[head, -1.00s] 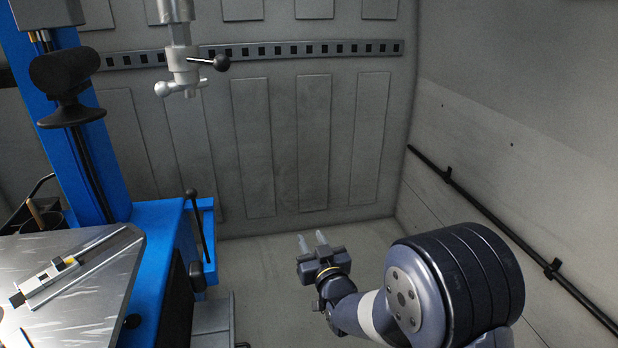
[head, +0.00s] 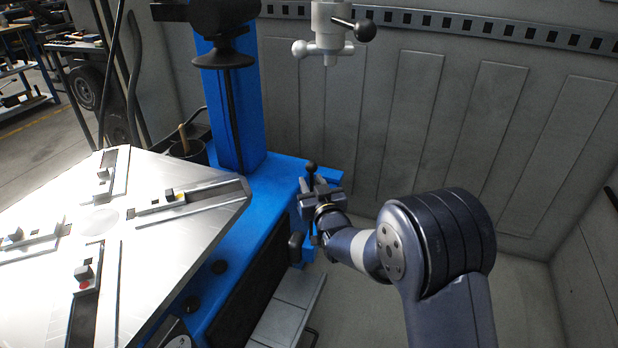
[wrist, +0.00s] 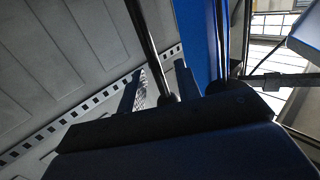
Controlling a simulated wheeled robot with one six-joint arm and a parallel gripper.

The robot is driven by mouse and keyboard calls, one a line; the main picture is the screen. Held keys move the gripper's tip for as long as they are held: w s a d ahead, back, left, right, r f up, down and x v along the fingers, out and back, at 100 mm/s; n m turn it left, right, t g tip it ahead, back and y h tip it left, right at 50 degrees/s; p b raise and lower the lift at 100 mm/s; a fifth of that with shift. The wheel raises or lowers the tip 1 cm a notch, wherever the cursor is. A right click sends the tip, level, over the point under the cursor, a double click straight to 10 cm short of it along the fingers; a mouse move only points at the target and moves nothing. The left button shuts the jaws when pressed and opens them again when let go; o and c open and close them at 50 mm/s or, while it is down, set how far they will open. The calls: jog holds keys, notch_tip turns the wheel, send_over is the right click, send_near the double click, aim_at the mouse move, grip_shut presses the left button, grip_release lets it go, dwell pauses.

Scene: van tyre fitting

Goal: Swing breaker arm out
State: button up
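The blue tyre changer (head: 285,180) stands left of my arm in the head view. At its right side is a blue bracket with an upright black-knobbed lever (head: 311,168), which looks to be the breaker arm's handle. My gripper (head: 312,188) is at this lever, just below its knob, and hides part of the shaft. In the wrist view, a slim dark rod (wrist: 148,45) runs between my two fingers (wrist: 157,85), with a gap on the left finger's side. The fingers look open around it; contact cannot be told.
The silver turntable (head: 180,245) with clamp jaws fills the left. The mount head post (head: 330,30) hangs above and behind my gripper. A grey pedal unit (head: 285,310) is low beside the machine. The floor (head: 390,315) to the right is clear, with the panelled wall (head: 400,110) behind.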

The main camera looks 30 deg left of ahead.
jog(key=shift+x, duration=1.65)
grip_shut()
